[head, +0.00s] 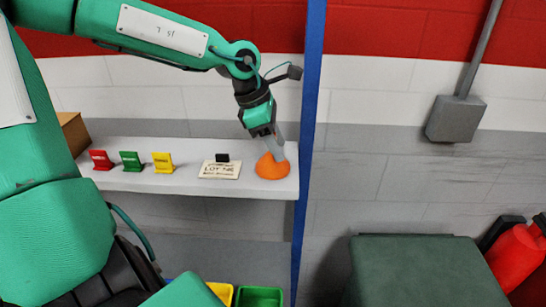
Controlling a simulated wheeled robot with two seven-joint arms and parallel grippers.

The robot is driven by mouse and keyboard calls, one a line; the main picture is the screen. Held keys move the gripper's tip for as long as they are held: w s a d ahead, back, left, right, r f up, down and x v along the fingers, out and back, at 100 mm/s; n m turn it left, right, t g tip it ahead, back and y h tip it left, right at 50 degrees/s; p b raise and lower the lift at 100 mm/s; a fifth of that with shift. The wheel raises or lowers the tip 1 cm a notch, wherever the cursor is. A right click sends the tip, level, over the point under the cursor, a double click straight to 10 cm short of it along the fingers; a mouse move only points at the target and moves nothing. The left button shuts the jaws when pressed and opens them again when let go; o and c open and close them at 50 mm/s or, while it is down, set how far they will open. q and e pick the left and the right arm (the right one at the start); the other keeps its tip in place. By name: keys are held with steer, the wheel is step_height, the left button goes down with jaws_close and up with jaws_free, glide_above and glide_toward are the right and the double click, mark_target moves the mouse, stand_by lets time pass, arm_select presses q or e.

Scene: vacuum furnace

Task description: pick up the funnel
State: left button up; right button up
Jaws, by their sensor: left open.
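The orange funnel (271,168) sits on the right end of the light shelf (200,187), close to the blue post. My left gripper (276,143) reaches down from above with its fingers at the top of the funnel. The gripper is open, and its fingers overlap the funnel's upper part in the picture. I cannot tell whether they touch it. The funnel's spout is not clearly visible behind the fingers. My right gripper is not in view.
A lettered card (219,170) with a black clip stands left of the funnel. Red (101,160), green (131,161) and yellow (163,162) holders stand farther left. The blue post (308,130) rises just right of the funnel. A dark green box (420,270) stands lower right.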

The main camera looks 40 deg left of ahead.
arm_select(q)
steer(key=shift+s, duration=0.1)
jaws_close()
stand_by(0.4)
